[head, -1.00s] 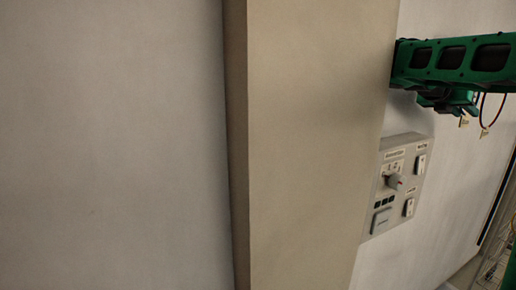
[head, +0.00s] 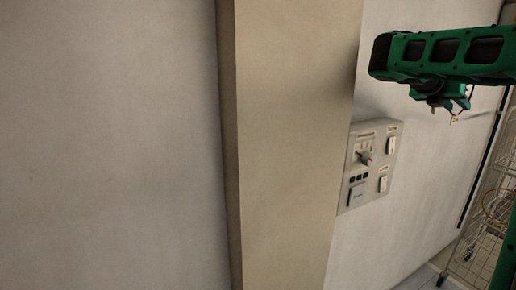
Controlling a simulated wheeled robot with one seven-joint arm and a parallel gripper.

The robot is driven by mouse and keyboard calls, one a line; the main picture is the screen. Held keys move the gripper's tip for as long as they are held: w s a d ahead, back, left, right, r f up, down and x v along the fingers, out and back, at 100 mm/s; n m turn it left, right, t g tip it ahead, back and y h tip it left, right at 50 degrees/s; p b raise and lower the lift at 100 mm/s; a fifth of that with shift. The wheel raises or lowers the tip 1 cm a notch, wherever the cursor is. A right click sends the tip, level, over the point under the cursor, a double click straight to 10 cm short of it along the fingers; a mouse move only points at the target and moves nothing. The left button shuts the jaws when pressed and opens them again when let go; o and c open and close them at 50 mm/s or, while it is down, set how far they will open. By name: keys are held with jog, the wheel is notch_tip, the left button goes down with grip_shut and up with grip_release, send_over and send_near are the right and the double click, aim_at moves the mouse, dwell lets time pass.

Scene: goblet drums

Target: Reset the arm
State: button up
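My green and black arm (head: 445,55) reaches in from the right edge at the top right of the head view. Below it hangs a small teal and dark part (head: 440,95), which looks like my gripper (head: 444,104). It is small and partly hidden behind the arm link, so I cannot tell whether its fingers are open or shut. I see nothing held in it. It is in front of the wall, to the right of the grey panel. Another green part of mine shows at the bottom right corner.
A beige pillar (head: 285,140) stands out from the pale wall (head: 110,140). A grey control panel (head: 367,165) with a knob and switches is fixed on the wall to its right. A wire rack (head: 488,205) stands at the right edge. A strip of floor shows at the bottom right.

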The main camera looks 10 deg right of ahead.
jog(key=s+a+f+n+y, duration=0.2)
jog(key=a+f+n, duration=0.55)
jog(key=n, duration=0.65)
jog(key=s+a+f+n+g+y, duration=0.1)
jog(key=s+a+f+n+y, duration=0.2)
jog(key=s+a+f+n, duration=0.3)
jog(key=s+a+f+n+g+y, duration=0.1)
jog(key=s+a+f+n+y, duration=0.3)
jog(key=s+f+n, duration=0.5)
jog(key=s+a+f+n+g+y, duration=0.1)
jog(key=s+a+f+n+y, duration=0.3)
jog(key=s+n, duration=0.9)
jog(key=s+a+f, duration=0.3)
jog(key=a, duration=0.2)
jog(key=shift+s+f+g, duration=0.3)
jog(key=shift+s+f, duration=0.05)
jog(key=shift+f, duration=0.05)
